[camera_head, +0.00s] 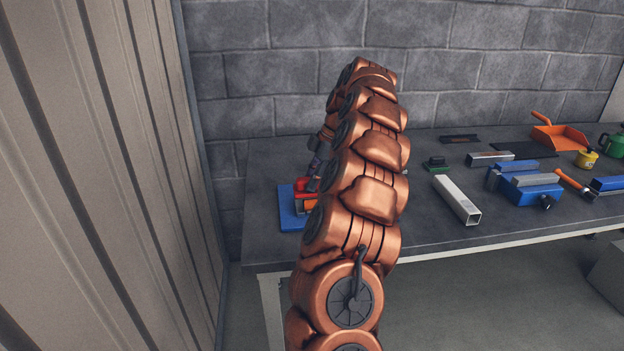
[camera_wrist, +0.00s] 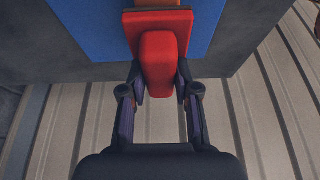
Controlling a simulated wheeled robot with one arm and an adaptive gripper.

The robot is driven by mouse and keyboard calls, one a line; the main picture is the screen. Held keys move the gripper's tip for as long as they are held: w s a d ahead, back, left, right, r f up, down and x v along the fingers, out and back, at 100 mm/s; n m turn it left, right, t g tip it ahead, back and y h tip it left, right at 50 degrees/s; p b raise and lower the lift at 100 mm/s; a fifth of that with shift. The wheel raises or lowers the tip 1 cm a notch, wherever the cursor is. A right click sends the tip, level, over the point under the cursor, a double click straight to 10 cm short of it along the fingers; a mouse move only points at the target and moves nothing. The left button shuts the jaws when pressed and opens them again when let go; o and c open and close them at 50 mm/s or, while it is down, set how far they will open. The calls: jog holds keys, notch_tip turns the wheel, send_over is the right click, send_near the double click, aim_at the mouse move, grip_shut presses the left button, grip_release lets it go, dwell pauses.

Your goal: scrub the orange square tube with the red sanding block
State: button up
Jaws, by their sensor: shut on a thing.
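The red sanding block (camera_wrist: 158,62) is between the two fingers of my gripper (camera_wrist: 160,88), which is shut on its handle. The block also shows in the head view (camera_head: 302,184), just left of my arm. The orange square tube (camera_head: 310,204) lies on a blue mat (camera_head: 288,213), partly hidden by my arm. In the wrist view a strip of the orange tube (camera_wrist: 158,3) shows beyond the block's far edge.
The mat is near the left end of the dark grey bench (camera_head: 415,222). A silver square tube (camera_head: 457,199) lies right of my arm. Farther right are a blue vise (camera_head: 530,188), an orange dustpan (camera_head: 561,137) and a yellow can (camera_head: 586,158). A ribbed wall (camera_head: 95,180) stands at left.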

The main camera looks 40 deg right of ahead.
jog(key=shift+f+b, duration=0.3)
jog(key=shift+f, duration=0.15)
jog(key=shift+d, duration=0.15)
jog(key=shift+s+d+f, duration=0.15)
jog(key=shift+s+d, duration=0.55)
jog(key=shift+d, duration=0.1)
jog(key=shift+w+a+b, duration=0.25)
jog(key=shift+w+a, duration=0.2)
jog(key=shift+a, duration=0.2)
jog(key=shift+w+a+b, duration=0.2)
jog(key=shift+w+a, duration=0.25)
jog(key=shift+a, duration=0.15)
jog(key=shift+r, duration=0.2)
jog(key=shift+d+r+p, duration=0.1)
jog(key=shift+r+p, duration=1.15)
jog(key=shift+r, duration=1.3)
